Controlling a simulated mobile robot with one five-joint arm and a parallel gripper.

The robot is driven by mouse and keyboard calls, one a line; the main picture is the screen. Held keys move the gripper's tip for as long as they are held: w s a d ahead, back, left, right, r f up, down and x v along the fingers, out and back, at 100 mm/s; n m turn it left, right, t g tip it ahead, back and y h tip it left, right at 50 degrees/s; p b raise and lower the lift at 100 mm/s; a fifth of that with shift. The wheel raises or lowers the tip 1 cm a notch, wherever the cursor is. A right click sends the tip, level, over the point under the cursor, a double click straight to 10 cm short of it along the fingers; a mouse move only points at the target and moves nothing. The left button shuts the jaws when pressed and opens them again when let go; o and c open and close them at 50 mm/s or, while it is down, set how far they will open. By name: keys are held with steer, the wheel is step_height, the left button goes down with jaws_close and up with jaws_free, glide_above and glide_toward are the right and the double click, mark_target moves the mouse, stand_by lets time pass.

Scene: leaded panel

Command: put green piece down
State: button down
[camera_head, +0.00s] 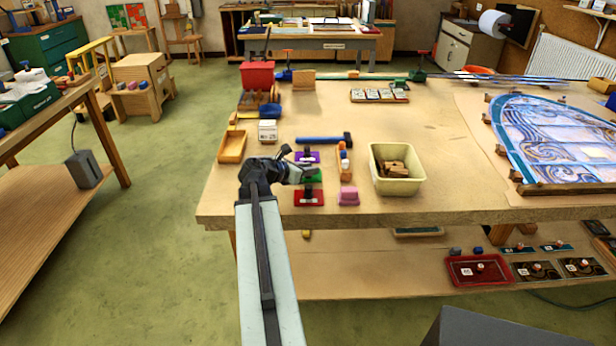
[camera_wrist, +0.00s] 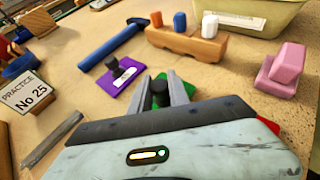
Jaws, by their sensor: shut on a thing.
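The green piece (camera_wrist: 184,89) is a flat plate with a dark knob (camera_wrist: 159,90). In the wrist view the two fingers of my gripper (camera_wrist: 162,96) are shut on that knob, and the gripper body hides part of the plate. In the head view the green piece (camera_head: 314,177) shows at the tip of my gripper (camera_head: 305,172), between a purple piece (camera_head: 307,157) and a red piece (camera_head: 309,198). I cannot tell whether it touches the table or hangs just above it.
On the wooden table (camera_head: 430,140), a blue hammer (camera_head: 320,140) lies beyond the purple piece. A wooden block with pegs (camera_head: 344,158), a pink block (camera_head: 348,196) and a cream bin (camera_head: 397,185) stand to the right. A practice sign (camera_wrist: 28,92) stands left.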

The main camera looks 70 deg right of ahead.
steer(key=shift+r, duration=0.1)
steer(key=c, duration=1.7)
jaws_free()
steer(key=shift+f, duration=0.25)
steer(key=o, duration=0.4)
steer(key=shift+r, duration=0.1)
steer(key=shift+o, duration=0.2)
